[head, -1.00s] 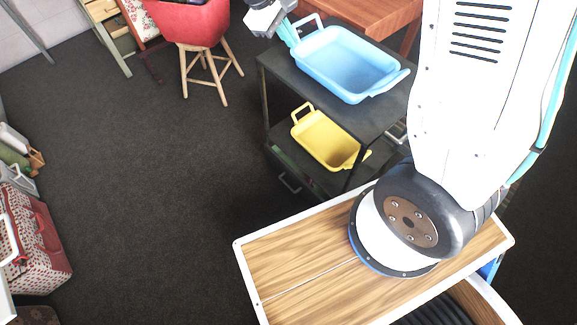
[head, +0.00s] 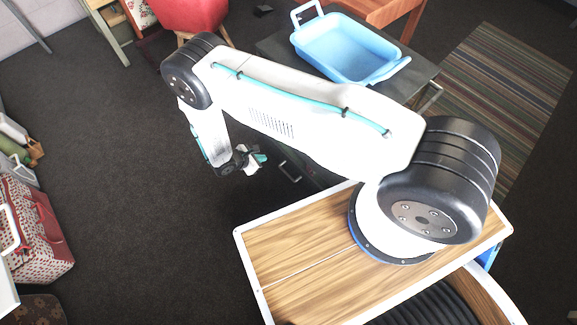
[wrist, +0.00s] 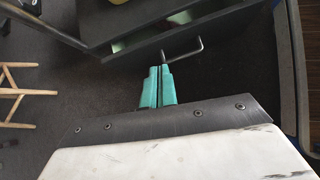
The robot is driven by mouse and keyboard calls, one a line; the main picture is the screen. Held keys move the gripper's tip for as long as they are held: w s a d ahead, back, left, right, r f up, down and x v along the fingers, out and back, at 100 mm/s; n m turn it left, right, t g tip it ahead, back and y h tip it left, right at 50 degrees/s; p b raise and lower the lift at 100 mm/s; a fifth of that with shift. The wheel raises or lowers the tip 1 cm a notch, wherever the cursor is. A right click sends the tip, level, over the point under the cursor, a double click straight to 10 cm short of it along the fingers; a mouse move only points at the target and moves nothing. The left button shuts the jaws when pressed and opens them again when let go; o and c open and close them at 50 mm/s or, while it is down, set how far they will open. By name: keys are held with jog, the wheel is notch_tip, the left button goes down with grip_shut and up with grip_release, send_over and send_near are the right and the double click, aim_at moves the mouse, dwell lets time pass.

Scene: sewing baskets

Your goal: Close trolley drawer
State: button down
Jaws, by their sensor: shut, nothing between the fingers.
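The dark trolley (head: 272,47) stands right of centre in the head view, partly hidden behind my arm. Its low drawer (wrist: 225,30) is pulled out in the wrist view, with a strip of greenish interior showing behind the dark front. The drawer's grey bar handle (wrist: 200,46) sticks out from that front; it also shows in the head view (head: 289,171). My gripper (wrist: 158,70) has its teal fingers together and empty, tips close to the handle's left end. I cannot tell whether they touch it. In the head view my gripper (head: 262,159) is left of the handle.
A blue tray (head: 345,48) sits on the trolley top. A yellow bin is mostly hidden. A red chair (head: 190,15) stands at the back, its wooden legs left in the wrist view (wrist: 22,90). A striped rug (head: 500,90) lies right. Dark floor on the left is open.

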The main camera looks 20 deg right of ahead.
jog(key=s+f+n, duration=0.2)
jog(key=s+f, duration=0.2)
jog(key=f, duration=0.3)
send_near(293, 165)
notch_tip(293, 165, down, 4)
jog(key=d, duration=0.2)
jog(key=shift+w+d, duration=0.15)
jog(key=shift+d, duration=0.15)
jog(key=shift+w+d, duration=0.25)
jog(key=shift+d, duration=0.45)
